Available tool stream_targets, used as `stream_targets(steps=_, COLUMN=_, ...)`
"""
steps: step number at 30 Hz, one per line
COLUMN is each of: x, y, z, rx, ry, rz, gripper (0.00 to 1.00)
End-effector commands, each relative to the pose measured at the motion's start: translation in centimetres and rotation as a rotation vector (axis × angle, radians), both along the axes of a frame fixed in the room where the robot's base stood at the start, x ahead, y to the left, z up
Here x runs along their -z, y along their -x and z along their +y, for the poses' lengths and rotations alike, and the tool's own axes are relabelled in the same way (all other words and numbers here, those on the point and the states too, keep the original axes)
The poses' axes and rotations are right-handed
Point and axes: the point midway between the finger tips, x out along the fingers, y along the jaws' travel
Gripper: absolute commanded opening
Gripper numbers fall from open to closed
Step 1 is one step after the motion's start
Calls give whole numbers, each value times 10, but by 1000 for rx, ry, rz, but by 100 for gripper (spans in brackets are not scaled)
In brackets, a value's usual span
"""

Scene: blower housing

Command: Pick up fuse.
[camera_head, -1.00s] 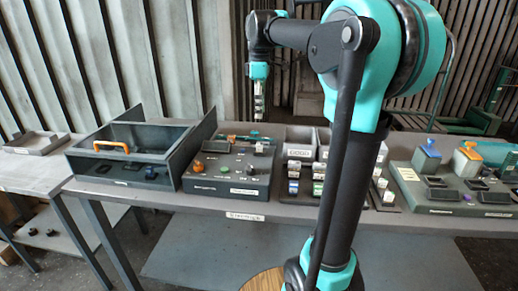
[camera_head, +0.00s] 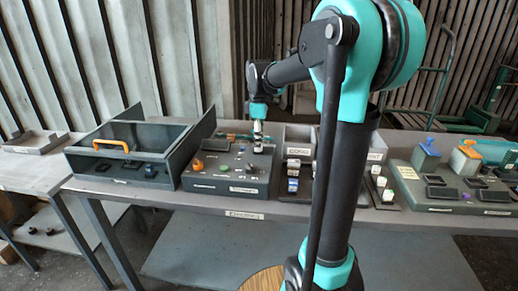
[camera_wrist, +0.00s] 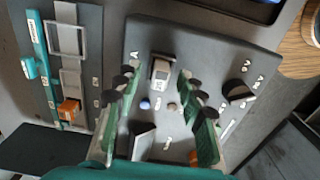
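My gripper (camera_wrist: 160,80) is open in the wrist view, its two fingers apart on either side of a small pale block with a dark window (camera_wrist: 160,73), which looks like the fuse. The block sits on the grey control panel (camera_wrist: 215,50). I cannot tell whether a finger touches it. In the head view my gripper (camera_head: 257,138) is low over the back right part of the panel (camera_head: 205,186). The fuse is too small to make out there.
A black knob (camera_wrist: 237,91) stands right of the fingers. A rack with a teal tool (camera_wrist: 38,45) and an orange block (camera_wrist: 68,110) lies to the left. In the head view, an orange-handled drawer box (camera_head: 120,165) stands left and small bins (camera_head: 298,140) right.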

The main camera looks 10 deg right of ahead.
Motion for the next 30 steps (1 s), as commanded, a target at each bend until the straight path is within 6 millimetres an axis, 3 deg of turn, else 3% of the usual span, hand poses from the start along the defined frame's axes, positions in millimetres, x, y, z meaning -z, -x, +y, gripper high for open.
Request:
stream_targets(steps=8, x=4, y=0, z=0, rx=0, ry=0, rz=0, gripper=40)
stream_targets(steps=18, x=3, y=0, z=0, rx=0, ry=0, rz=0, gripper=0)
stream_targets(steps=30, x=-1, y=0, z=0, rx=0, ry=0, rz=0, gripper=0)
